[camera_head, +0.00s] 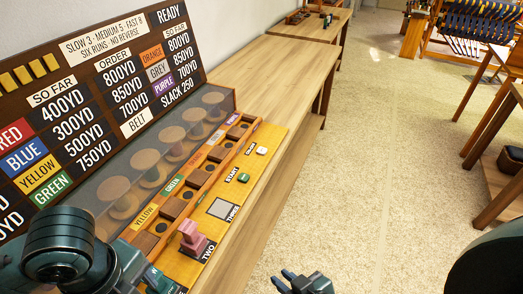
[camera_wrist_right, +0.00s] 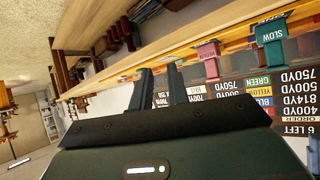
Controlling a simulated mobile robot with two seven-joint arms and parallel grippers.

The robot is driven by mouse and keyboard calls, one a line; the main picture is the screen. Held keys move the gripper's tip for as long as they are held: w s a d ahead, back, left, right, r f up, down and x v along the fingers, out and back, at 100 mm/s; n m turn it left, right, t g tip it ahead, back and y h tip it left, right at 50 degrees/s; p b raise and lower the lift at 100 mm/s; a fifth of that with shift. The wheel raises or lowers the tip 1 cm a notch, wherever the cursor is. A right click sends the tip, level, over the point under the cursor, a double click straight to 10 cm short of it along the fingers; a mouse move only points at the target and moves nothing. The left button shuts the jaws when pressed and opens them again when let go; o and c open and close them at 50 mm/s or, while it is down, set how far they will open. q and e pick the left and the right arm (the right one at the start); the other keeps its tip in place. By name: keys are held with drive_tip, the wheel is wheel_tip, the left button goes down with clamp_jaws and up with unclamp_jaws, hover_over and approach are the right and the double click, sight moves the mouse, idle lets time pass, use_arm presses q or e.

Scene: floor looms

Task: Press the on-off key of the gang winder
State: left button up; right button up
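The gang winder's wooden key ledge (camera_head: 214,233) runs along the front of the winder in the head view. A small white key (camera_head: 262,151) sits near its far end, beside a label too small to read surely. A green key (camera_head: 243,178) marked START is nearer. My right gripper (camera_head: 303,284) is low in the head view, right of the ledge and well apart from the keys. In the right wrist view its two fingers (camera_wrist_right: 162,88) are parted and empty.
A pink lever (camera_head: 190,238) stands on the ledge by the TWO label; it also shows in the right wrist view (camera_wrist_right: 208,60), near a teal SLOW lever (camera_wrist_right: 270,38). The order board (camera_head: 110,95) rises behind. A long wooden bench (camera_head: 275,75) extends away.

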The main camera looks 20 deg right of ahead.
clamp_jaws()
idle(1.3)
